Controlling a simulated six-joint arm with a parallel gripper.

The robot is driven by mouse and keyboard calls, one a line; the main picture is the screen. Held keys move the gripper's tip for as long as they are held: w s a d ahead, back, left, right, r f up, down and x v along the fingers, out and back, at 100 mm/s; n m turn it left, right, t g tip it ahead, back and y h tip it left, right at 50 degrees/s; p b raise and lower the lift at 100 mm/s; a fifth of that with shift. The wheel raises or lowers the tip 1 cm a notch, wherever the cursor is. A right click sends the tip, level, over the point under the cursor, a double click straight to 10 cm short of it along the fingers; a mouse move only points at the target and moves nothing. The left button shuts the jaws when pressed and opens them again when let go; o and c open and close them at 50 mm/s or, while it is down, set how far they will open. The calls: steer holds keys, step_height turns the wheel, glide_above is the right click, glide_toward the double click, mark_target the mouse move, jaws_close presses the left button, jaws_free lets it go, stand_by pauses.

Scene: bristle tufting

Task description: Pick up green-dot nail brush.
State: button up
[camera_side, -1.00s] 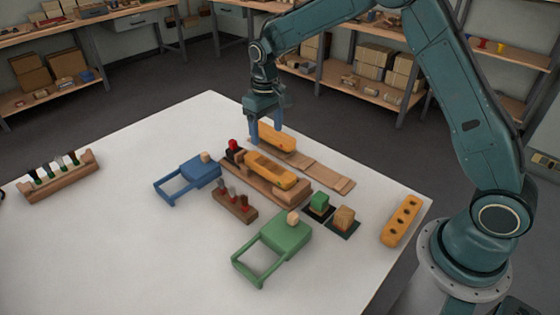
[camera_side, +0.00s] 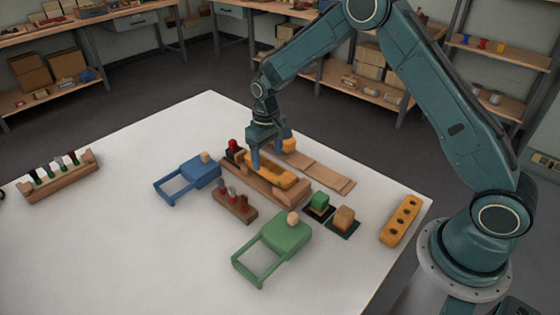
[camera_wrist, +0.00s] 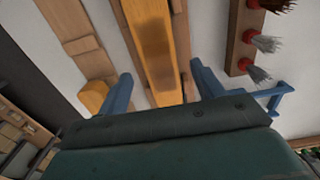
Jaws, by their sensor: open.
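No green dot can be made out on any brush body. An orange brush body (camera_side: 292,182) with a brownish inset lies in the wooden fixture (camera_side: 297,198) at the table's middle. My gripper (camera_side: 268,158) is open over its far end. In the wrist view my gripper's blue fingers (camera_wrist: 162,72) stand on either side of the orange brush body (camera_wrist: 168,82), and I cannot tell whether they touch it. Another orange block (camera_side: 289,145) sits on the wooden rail (camera_side: 320,172), partly hidden behind my gripper. An orange bar with several dark holes (camera_side: 402,221) lies at the right table edge.
A blue framed tool (camera_side: 200,173) and a green framed tool (camera_side: 287,238) flank a small rack of tufts (camera_side: 234,205). Green (camera_side: 319,200) and tan (camera_side: 344,217) blocks stand on dark pads. A tuft rack (camera_side: 60,179) stands at left. The front left table is clear.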

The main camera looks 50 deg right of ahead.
mark_target(268, 165)
steer(key=shift+f, duration=0.15)
steer(key=shift+f, duration=2.55)
steer(key=c, duration=1.2)
steer(key=shift+r, duration=0.1)
step_height(268, 165, up, 20)
steer(key=shift+f, duration=0.1)
